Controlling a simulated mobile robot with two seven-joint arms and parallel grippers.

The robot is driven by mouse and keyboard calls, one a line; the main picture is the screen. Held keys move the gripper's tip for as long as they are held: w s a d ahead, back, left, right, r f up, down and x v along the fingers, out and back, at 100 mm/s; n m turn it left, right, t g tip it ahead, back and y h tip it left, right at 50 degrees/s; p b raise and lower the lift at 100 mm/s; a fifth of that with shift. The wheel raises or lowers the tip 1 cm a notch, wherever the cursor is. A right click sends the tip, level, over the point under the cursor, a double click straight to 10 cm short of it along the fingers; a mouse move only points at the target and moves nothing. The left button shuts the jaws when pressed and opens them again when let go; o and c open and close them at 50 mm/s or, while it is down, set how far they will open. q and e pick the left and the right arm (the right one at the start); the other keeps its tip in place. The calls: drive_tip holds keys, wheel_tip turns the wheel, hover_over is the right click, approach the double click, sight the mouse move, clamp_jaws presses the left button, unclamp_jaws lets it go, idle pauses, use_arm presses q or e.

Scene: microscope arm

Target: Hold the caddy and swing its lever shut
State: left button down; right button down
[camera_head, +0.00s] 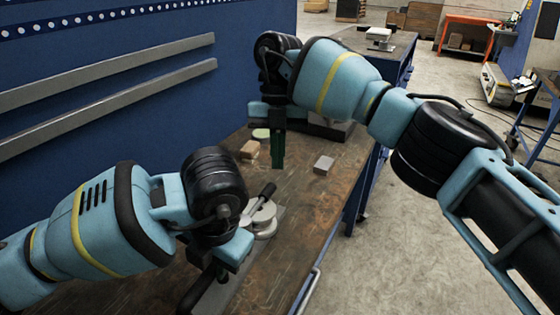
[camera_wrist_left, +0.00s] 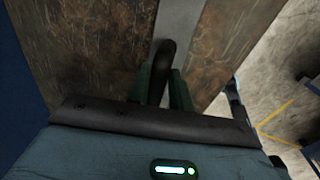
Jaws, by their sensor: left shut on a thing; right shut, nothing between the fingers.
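The caddy's grey base plate (camera_head: 212,300) lies on the wooden workbench and shows as a grey strip in the left wrist view (camera_wrist_left: 176,20). A black curved handle (camera_wrist_left: 168,55) rises from it. My left gripper (camera_wrist_left: 162,88) is shut on this handle, its green fingers on either side. In the head view my left wrist partly covers the caddy. A lever with a dark grip (camera_head: 267,190) tilts up beside round grey parts (camera_head: 263,214) at the caddy's far end. My right gripper (camera_head: 277,165) points down beyond the lever, shut and empty, apart from it.
A brown block (camera_head: 250,149), a pale green disc (camera_head: 261,133) and a grey block (camera_head: 324,165) are on the workbench (camera_head: 310,205) near my right gripper. A blue wall panel with grey rails (camera_head: 110,70) borders the left. The bench's right part is clear.

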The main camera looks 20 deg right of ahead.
use_arm(q)
drive_tip(key=c, duration=1.2)
unclamp_jaws()
drive_tip(key=shift+o, duration=0.2)
wheel_tip(320, 180, up, 12)
drive_tip(key=s+d, duration=0.1)
drive_tip(key=shift+s+d, duration=0.35)
drive_tip(key=shift+d, duration=0.05)
drive_tip(key=shift+f, duration=0.1)
